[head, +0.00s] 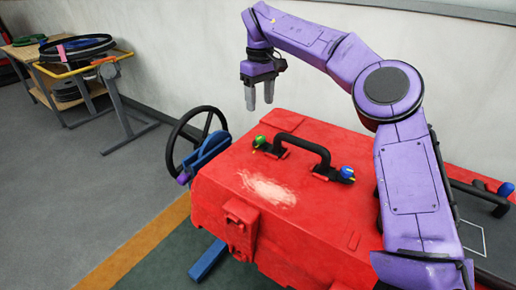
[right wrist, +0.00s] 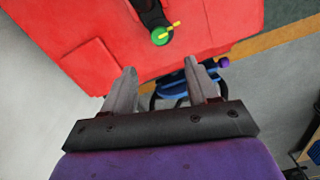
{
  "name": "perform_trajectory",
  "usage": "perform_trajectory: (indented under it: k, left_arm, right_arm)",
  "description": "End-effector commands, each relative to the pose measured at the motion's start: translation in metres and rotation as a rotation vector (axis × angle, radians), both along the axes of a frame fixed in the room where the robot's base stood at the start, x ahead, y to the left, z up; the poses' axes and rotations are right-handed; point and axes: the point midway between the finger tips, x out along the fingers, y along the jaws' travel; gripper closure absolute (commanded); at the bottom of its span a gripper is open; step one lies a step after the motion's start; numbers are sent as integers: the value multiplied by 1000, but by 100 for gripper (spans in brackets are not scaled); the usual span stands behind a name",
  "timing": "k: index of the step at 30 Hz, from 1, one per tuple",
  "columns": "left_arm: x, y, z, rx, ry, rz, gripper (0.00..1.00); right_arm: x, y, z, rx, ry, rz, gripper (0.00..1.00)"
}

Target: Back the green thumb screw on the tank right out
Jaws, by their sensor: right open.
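The green thumb screw (head: 260,140) sits at the far left end of the black handle (head: 300,145) on top of the red tank (head: 335,205). It has a small yellow bar. In the right wrist view the green screw (right wrist: 161,36) lies beyond the fingertips, a little right of the middle between them. My right gripper (head: 260,107) points down above the tank's far left part, higher than the screw and apart from it. Its two fingers (right wrist: 158,82) are spread with nothing between them. My left gripper is not in view.
A blue screw (head: 346,172) sits at the handle's other end. A black steering wheel (head: 197,138) stands left of the tank. A pale wall is close behind. A cart with black rings (head: 75,48) stands at the far left. The floor between is clear.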

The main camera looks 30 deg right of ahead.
Motion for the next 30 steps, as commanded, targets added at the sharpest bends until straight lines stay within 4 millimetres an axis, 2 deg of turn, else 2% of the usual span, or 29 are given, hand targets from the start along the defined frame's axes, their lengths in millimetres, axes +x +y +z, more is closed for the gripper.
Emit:
perform_trajectory:
  k: [1,2,7,12,18,22,29,30]
  left_arm:
    - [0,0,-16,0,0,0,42]
    - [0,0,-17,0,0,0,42]
    - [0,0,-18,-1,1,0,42]
    - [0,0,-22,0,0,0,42]
    - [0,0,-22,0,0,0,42]
    - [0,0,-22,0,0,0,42]
    - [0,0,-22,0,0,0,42]
    - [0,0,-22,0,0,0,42]
  right_arm:
    - [0,0,-15,0,-2,0,42]
    - [0,0,-16,0,-2,0,42]
    - [-1,0,-34,1,1,2,42]
    - [-2,0,-72,3,1,2,42]
    - [-1,0,-107,1,0,0,42]
    - [-1,0,-117,0,-2,-1,42]
    - [-1,0,-118,0,-3,0,42]
    - [-1,0,-118,0,-3,0,48]
